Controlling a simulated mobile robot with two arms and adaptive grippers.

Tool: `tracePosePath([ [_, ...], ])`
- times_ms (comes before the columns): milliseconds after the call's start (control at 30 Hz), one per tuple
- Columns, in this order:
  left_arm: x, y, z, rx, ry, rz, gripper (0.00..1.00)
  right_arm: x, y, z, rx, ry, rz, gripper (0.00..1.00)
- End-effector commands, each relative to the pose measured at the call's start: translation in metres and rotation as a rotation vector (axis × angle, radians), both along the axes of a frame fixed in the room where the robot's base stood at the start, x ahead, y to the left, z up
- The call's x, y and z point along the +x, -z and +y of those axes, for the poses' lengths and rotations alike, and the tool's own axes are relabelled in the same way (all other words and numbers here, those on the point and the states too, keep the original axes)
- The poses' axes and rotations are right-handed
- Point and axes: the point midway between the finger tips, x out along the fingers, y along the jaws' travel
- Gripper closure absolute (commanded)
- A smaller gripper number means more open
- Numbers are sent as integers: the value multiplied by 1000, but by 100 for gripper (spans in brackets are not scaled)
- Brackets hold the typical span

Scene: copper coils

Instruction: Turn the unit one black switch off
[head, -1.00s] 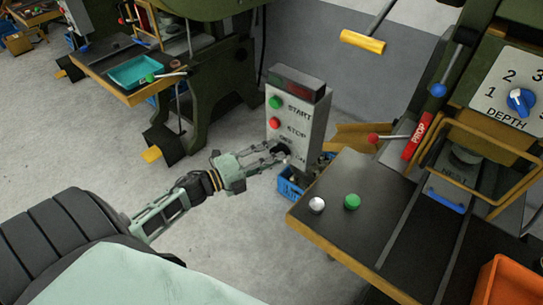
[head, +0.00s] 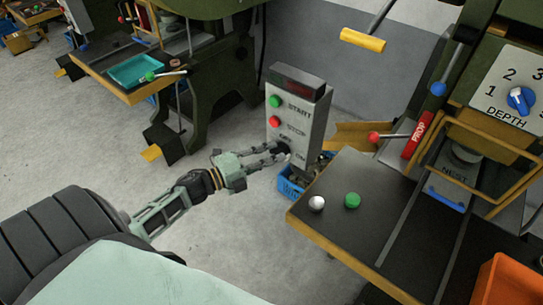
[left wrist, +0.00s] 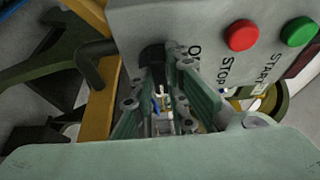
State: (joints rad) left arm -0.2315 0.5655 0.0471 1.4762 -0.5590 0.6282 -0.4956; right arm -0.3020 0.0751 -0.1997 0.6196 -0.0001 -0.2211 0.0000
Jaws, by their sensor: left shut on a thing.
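The grey control box (head: 312,115) stands upright in the middle of the head view, with a green START button, a red STOP button and OFF and ON labels. The black switch (head: 284,147) is low on its face, partly hidden by my fingers. In the left wrist view the black switch (left wrist: 153,55) shows between my fingertips, beside the STOP button. My left gripper (head: 279,153) reaches in from the left and is shut on the black switch; it also shows in the left wrist view (left wrist: 168,62). Which way the switch is turned is hard to tell. My right gripper is not in view.
A dark worktable (head: 340,230) with a white knob (head: 317,204) and a green knob (head: 352,200) lies right of the box. A blue crate (head: 289,188) sits below it. The grey floor (head: 240,235) around my left arm is clear.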

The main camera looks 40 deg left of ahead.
Motion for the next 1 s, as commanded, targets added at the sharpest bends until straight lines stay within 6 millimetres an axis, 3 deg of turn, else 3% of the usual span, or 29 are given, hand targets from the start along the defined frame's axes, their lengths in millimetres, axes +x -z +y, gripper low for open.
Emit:
tracePosePath([
  [367,0,6,0,-191,0,15,100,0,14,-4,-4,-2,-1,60],
  [1000,0,9,-3,-793,-1,63,100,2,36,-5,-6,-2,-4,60],
])
